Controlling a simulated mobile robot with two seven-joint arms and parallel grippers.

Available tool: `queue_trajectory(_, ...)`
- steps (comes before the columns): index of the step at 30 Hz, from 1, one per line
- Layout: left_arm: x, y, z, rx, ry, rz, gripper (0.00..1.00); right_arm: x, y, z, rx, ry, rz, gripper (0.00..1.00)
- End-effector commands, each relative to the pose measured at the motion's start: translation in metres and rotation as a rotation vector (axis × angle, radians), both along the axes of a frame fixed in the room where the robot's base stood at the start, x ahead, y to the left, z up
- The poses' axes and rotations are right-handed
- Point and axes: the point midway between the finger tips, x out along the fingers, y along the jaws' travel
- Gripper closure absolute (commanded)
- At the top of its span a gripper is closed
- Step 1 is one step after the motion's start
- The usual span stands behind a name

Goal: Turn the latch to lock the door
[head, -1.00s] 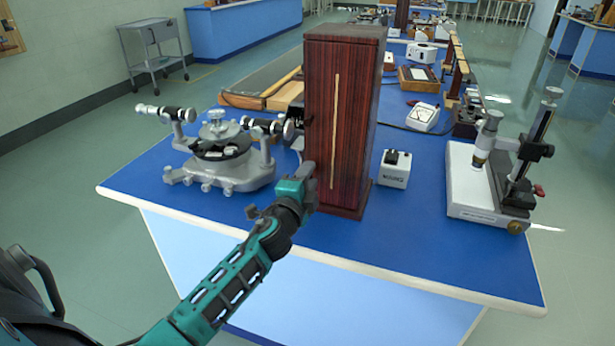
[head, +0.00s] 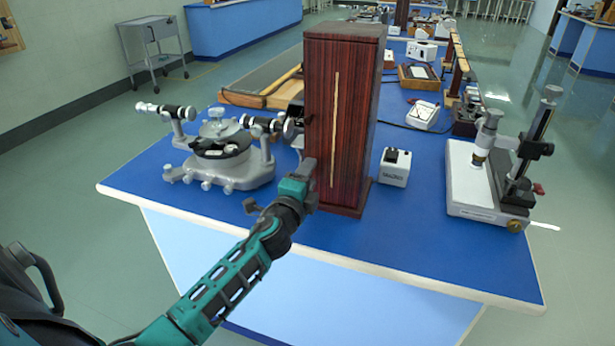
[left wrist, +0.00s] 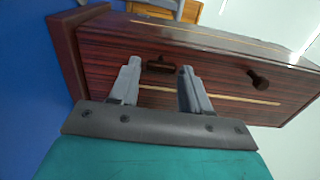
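A tall dark red wooden cabinet (head: 345,120) stands upright on the blue bench, a pale strip down its front. In the left wrist view the cabinet (left wrist: 110,50) appears on its side. A small dark latch (left wrist: 160,66) sits on its face, and a dark round knob (left wrist: 258,80) is farther right. My left gripper (head: 309,168) is at the lower left of the cabinet. In the left wrist view its two grey fingers (left wrist: 161,72) are apart, with the latch showing between their tips. I cannot tell whether they touch it. My right gripper is out of view.
A spectrometer (head: 222,155) stands left of the cabinet, one tube close to its side. A small white box (head: 395,168) is just right of it, and a microscope stand (head: 475,185) is farther right. The bench front (head: 400,245) is clear.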

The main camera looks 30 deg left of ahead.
Motion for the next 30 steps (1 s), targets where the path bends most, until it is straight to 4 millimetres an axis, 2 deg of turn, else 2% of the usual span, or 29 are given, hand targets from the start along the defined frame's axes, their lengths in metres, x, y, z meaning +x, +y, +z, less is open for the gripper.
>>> queue_trajectory(1, 0.0, 0.0, 0.0, 0.0, 0.0, 0.0, 0.48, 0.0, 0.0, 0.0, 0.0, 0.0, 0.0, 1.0)
queue_trajectory(4, 0.0, 0.0, 0.0, -0.001, 0.0, 0.0, 0.38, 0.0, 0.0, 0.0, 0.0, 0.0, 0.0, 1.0)
queue_trajectory(14, -0.004, -0.001, 0.0, -0.003, -0.001, 0.0, 0.38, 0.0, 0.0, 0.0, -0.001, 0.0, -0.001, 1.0)
queue_trajectory(20, -0.032, -0.008, -0.002, -0.004, 0.002, 0.0, 0.38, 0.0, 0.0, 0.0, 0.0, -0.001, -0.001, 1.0)
queue_trajectory(30, -0.098, -0.023, -0.002, -0.005, 0.002, 0.001, 0.38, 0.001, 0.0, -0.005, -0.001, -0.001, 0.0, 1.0)
